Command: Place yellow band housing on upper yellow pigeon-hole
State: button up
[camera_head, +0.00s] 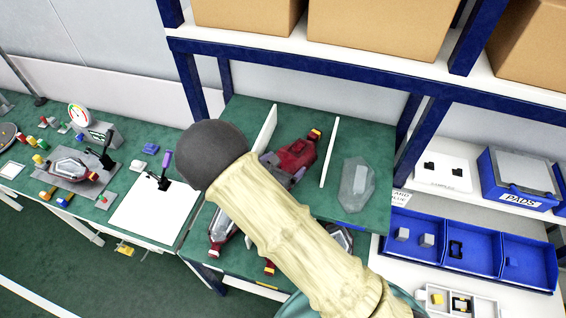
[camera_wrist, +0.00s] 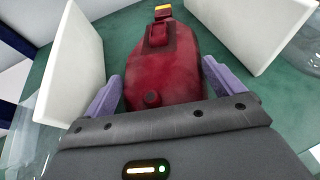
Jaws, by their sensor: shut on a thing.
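The yellow band housing (camera_head: 297,155) is a dark red lamp housing with a yellow band at its narrow far end. It also shows in the wrist view (camera_wrist: 165,65), pointing away from me between two white dividers. My gripper (camera_wrist: 163,88) has its purple fingers on either side of the housing's near end and is shut on it. In the head view my gripper (camera_head: 283,168) is partly hidden behind my arm. The housing is over the green upper shelf (camera_head: 300,120), in the middle bay; I cannot tell whether it touches the shelf. No yellow pigeon-hole marking is visible.
White dividers (camera_head: 329,152) (camera_head: 264,135) flank the bay. A clear lens (camera_head: 356,184) lies in the right bay. Other lamps (camera_head: 221,230) sit on the lower level. Blue bins (camera_head: 470,246) stand at right, and a workbench (camera_head: 140,147) with tools at left.

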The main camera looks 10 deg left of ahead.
jog(key=shift+s, duration=0.15)
jog(key=o, duration=0.7)
jog(key=shift+a, duration=0.15)
jog(key=b+v, duration=0.4)
jog(key=v, duration=0.8)
jog(key=shift+r, duration=0.1)
